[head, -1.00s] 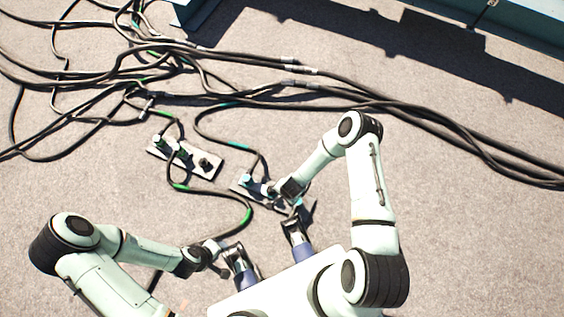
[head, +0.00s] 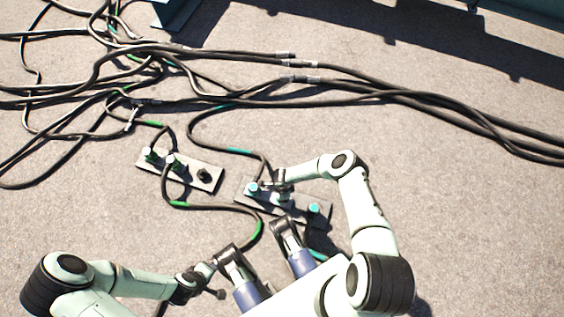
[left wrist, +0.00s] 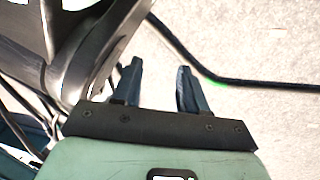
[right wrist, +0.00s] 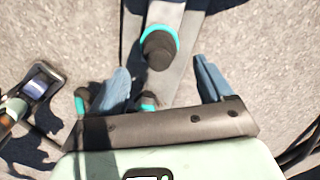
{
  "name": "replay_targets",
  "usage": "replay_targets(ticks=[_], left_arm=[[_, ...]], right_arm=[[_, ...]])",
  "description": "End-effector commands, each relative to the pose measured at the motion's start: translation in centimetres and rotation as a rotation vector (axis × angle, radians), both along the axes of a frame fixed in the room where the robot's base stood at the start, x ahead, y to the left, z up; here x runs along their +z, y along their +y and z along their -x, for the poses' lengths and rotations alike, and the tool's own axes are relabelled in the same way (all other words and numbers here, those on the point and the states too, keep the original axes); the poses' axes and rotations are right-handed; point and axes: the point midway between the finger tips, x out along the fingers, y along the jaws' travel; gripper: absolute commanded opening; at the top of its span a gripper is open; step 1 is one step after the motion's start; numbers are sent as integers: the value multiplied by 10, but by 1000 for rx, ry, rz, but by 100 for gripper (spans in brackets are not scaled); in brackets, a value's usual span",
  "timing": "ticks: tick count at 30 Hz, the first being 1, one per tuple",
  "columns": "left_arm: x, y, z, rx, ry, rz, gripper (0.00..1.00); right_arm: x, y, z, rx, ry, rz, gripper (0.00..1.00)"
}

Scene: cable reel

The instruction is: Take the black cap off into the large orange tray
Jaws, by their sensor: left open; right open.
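A dark round cap-like piece (head: 204,175) stands at the right end of the left grey plate (head: 187,178). The right grey plate (head: 238,193) carries several teal-ringed fittings. A black round piece with a teal ring (right wrist: 159,47) on that plate shows in the right wrist view, ahead of and between the fingertips. My right gripper (right wrist: 161,67) is open and empty above this plate; in the head view my wrist partly covers the plate. My left gripper (left wrist: 160,66) is open and empty, low above the ground at the left in the head view. No orange tray shows in these views.
Thick black cables (head: 400,97) run across the ground and tangle at upper left. A cable with green bands (head: 240,212) loops from the left plate toward my left gripper. A teal-blue structure (head: 178,12) stands at the back. The ground at right is clear.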

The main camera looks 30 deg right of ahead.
Motion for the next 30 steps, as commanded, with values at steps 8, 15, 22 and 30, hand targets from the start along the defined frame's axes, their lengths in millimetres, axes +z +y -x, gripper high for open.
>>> replay_targets(ticks=[8,15,22,30], left_arm=[[-21,4,27,9,90,5,43],[-32,7,49,16,163,10,43],[-32,6,50,15,165,10,43],[-31,6,49,14,163,10,43]], right_arm=[[-33,2,1,-3,1,-2,80],[-54,1,0,-2,-1,0,80],[-53,1,0,0,-1,0,77],[-53,1,0,0,-1,0,16]])
